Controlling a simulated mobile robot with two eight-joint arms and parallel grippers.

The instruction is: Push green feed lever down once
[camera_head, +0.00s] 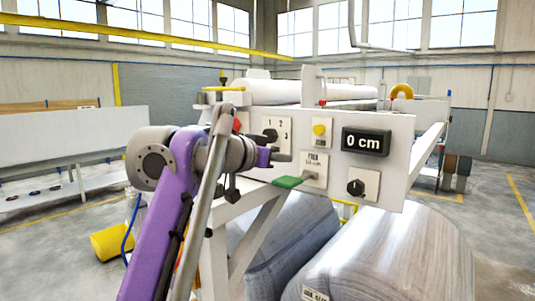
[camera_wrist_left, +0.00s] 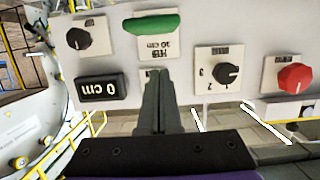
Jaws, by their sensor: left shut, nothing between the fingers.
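The green feed lever (camera_head: 288,182) sticks out from the front of the white machine panel, on a plate marked FEED 10 cm (camera_head: 316,170). In the left wrist view, which is upside down, the lever (camera_wrist_left: 152,24) shows at the top middle as a rounded green bar. My left gripper (camera_head: 288,157) is shut and empty, near the panel and slightly above the lever in the head view. In the left wrist view its dark fingers (camera_wrist_left: 158,73) point at the plate, apart from the green bar. My right gripper is in neither view.
The display (camera_head: 366,142) reads 0 cm. A numbered selector knob (camera_head: 270,135), a yellow button (camera_head: 319,129) and a black knob (camera_head: 355,187) surround the lever. A red button (camera_wrist_left: 294,77) shows in the wrist view. Large wrapped rolls (camera_head: 390,255) lie below the panel.

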